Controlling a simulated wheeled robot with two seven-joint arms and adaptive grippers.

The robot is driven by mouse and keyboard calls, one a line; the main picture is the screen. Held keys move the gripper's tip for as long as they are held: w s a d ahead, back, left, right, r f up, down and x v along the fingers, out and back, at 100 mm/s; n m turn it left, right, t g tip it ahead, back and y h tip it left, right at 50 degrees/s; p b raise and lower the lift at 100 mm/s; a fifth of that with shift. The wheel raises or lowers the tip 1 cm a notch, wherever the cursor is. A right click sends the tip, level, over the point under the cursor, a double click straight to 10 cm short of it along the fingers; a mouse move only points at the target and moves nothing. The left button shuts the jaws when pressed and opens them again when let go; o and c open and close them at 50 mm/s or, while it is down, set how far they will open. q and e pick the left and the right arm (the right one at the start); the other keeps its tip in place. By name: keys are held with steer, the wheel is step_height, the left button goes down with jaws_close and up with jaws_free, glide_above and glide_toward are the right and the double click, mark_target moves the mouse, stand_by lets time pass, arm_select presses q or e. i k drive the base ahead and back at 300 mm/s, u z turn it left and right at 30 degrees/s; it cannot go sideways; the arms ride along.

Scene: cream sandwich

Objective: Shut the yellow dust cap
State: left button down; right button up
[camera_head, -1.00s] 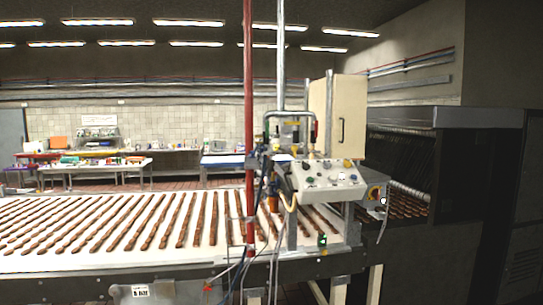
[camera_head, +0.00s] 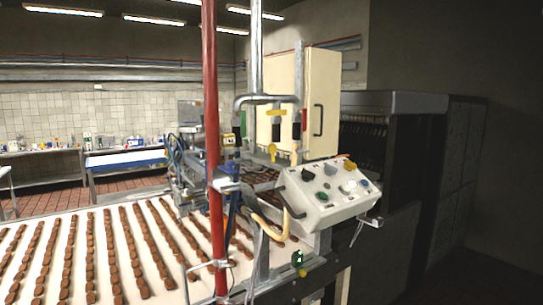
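No yellow part can be made out for certain as the dust cap. A small yellow part (camera_head: 350,165) sits at the upper right edge of the grey control box (camera_head: 322,209). All are too small to tell whether any is an open or shut cap. Neither of my grippers shows in this view.
A conveyor (camera_head: 70,221) with rows of brown bars fills the lower left. A dark machine (camera_head: 390,103) stands to the right, and dark floor lies at the lower right.

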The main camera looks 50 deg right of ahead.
mark_target(273, 148)
steer(key=z, duration=0.8)
steer(key=i, duration=1.1)
steer(key=z, duration=1.05)
